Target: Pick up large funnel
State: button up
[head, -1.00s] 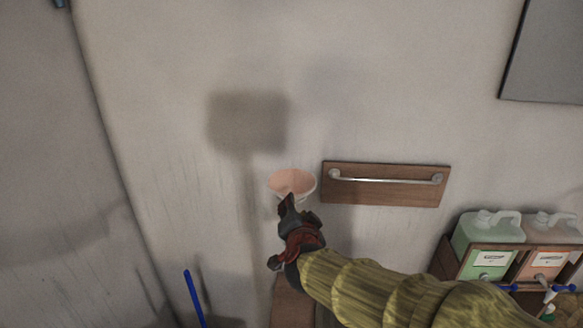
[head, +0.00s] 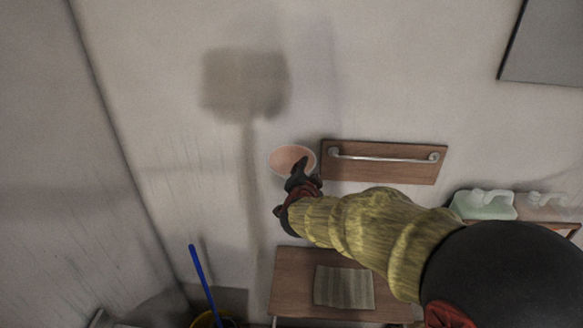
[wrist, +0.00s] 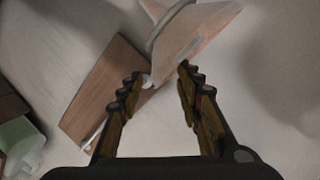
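The large funnel (head: 287,158) is pinkish with a pale rim and appears against the wall just left of the rail board. In the wrist view the funnel (wrist: 187,32) lies tilted at the top, just beyond my fingertips, with its wide part nearest the right finger. My gripper (head: 301,163) overlaps the funnel's lower right in the head view. In the wrist view my gripper (wrist: 160,76) has its fingers apart, with nothing clearly between them. I cannot tell whether a fingertip touches the funnel.
A wooden board with a metal rail (head: 385,157) is on the wall beside the funnel. A small wooden table (head: 294,270) bearing a striped cloth (head: 344,287) stands below my arm. A blue stick (head: 202,277) rises at lower left. Pale jugs (head: 484,205) stand at right.

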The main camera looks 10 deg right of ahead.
aim_at(309, 165)
jog(key=x, duration=0.4)
jog(key=shift+w+d+p, duration=0.1)
jog(key=shift+w+p, duration=0.1)
jog(key=shift+p, duration=0.1)
jog(key=shift+c, duration=0.6)
jog(key=c, duration=0.7)
grip_shut()
